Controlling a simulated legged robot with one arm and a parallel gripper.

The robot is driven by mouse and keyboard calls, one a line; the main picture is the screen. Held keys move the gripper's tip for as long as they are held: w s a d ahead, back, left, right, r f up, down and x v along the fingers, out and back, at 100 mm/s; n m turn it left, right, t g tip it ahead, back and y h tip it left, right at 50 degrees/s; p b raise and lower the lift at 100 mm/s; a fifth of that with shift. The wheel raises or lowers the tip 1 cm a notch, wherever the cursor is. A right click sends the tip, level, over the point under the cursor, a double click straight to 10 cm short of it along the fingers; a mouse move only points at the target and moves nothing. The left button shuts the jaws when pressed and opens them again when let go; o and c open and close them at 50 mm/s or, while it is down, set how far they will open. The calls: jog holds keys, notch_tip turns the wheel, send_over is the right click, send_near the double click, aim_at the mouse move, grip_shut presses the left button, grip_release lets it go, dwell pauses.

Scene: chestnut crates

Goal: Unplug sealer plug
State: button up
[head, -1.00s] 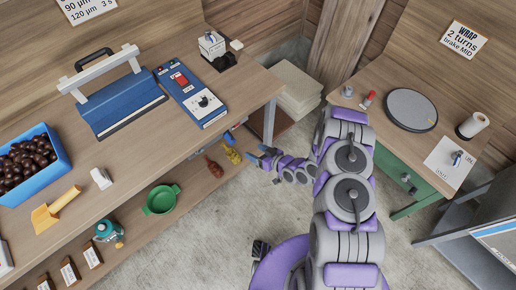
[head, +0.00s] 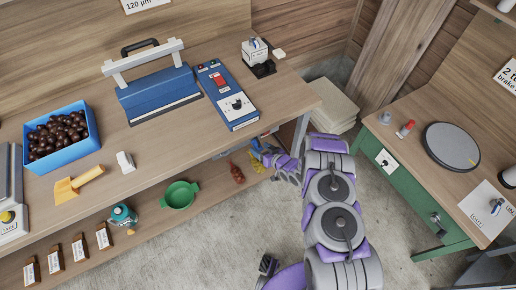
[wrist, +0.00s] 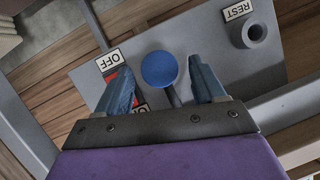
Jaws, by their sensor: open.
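A round blue head on a grey stem (wrist: 160,70), which looks like the sealer plug, stands out from a grey panel (wrist: 205,50) in the wrist view. My gripper (wrist: 168,88) is open, with one blue finger on each side of the blue head and visible gaps between. In the head view my gripper (head: 262,151) is at the bench's right front edge, partly under the top, and the plug cannot be made out there. The blue sealer (head: 158,94) with a white lever stands on the bench. A blue control box (head: 227,95) is to its right.
The panel has an OFF label (wrist: 108,62), a red part beside it partly hidden by my left finger, and a grey ring socket (wrist: 254,33) by a REST label (wrist: 237,10). The bench top (head: 285,100) is above my gripper.

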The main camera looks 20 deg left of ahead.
jog(key=shift+x, duration=1.5)
jog(key=shift+s, duration=0.1)
jog(key=shift+d, duration=0.15)
jog(key=c, duration=0.5)
grip_shut()
jog(key=shift+s+d, duration=0.35)
jog(key=shift+s, duration=0.05)
